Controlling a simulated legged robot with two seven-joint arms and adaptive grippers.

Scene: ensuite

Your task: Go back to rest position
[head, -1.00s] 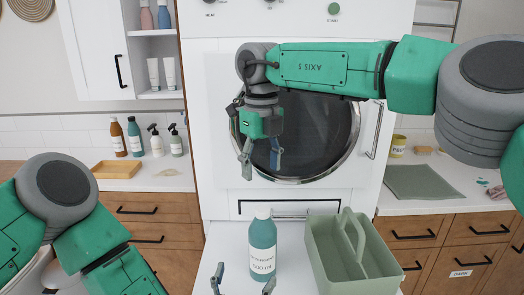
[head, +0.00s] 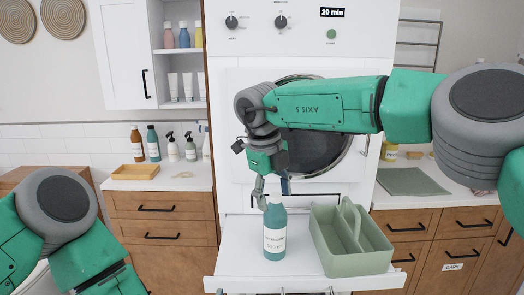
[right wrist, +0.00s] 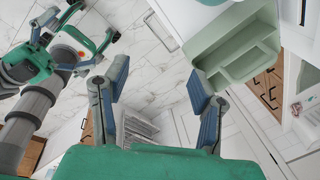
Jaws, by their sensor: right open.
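My right gripper (head: 272,188) hangs fingers down in front of the white machine, open and empty. In the head view its tips overlap the cap of a teal bottle (head: 275,237). The depth gap is unclear, but no bottle shows between the fingers in the right wrist view (right wrist: 158,98). The bottle stands upright on a white pull-out shelf (head: 232,262), left of a pale green caddy (head: 350,262). My left arm is at the left of the head view. My left gripper shows at the upper left of the right wrist view (right wrist: 92,25), its fingers apart and empty.
The white machine (head: 355,185) has a round dark door (head: 318,150). Wooden cabinets flank it. A wooden tray (head: 135,172) and several bottles are on the left counter, a grey-green mat (head: 412,182) on the right one. Marble floor (right wrist: 150,75) shows in the wrist view.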

